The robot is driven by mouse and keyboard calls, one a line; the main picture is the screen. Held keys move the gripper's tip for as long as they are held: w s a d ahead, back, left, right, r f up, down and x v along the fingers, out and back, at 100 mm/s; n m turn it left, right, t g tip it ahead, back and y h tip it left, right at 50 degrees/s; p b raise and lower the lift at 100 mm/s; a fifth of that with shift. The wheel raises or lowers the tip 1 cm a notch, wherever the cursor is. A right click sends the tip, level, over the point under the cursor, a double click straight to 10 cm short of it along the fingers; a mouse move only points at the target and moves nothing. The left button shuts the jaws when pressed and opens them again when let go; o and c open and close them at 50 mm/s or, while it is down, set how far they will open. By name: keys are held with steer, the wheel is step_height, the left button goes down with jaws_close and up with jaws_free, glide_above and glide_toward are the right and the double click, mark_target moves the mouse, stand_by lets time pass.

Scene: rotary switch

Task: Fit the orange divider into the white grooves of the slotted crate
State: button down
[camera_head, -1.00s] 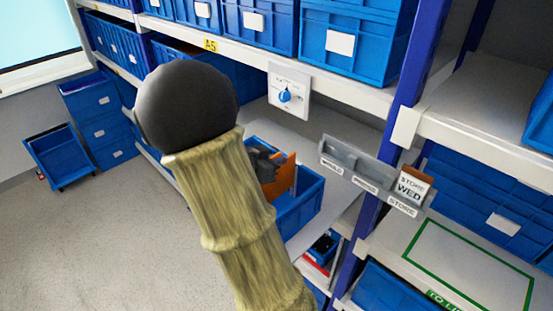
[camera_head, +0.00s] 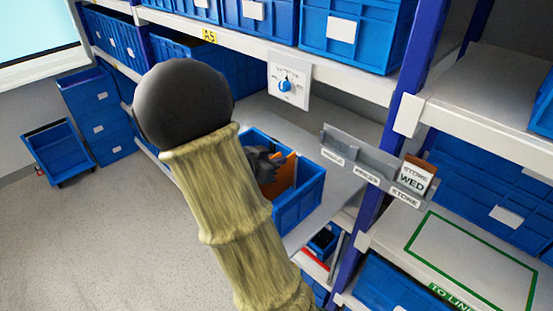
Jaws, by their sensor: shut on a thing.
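The orange divider (camera_head: 286,174) stands roughly upright at the blue slotted crate (camera_head: 300,208) on the shelf, its lower part behind the crate's front wall. My dark gripper (camera_head: 268,163) is shut on the divider at its left side, partly hidden by my own arm. The white grooves are not visible, so I cannot tell whether the divider's edges sit in them. My arm also covers the left part of the crate.
A rotary switch with a blue knob (camera_head: 285,86) is on the shelf edge above the crate. Blue bins fill the upper shelf. A blue upright (camera_head: 380,190) stands right of the crate.

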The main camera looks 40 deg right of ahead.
steer(key=shift+f+b, duration=0.55)
steer(key=shift+f, duration=0.35)
steer(key=c, duration=1.5)
jaws_free()
steer(key=v, duration=1.7)
steer(key=shift+a+b, duration=0.25)
steer(key=shift+b, duration=0.15)
steer(key=shift+w, duration=0.1)
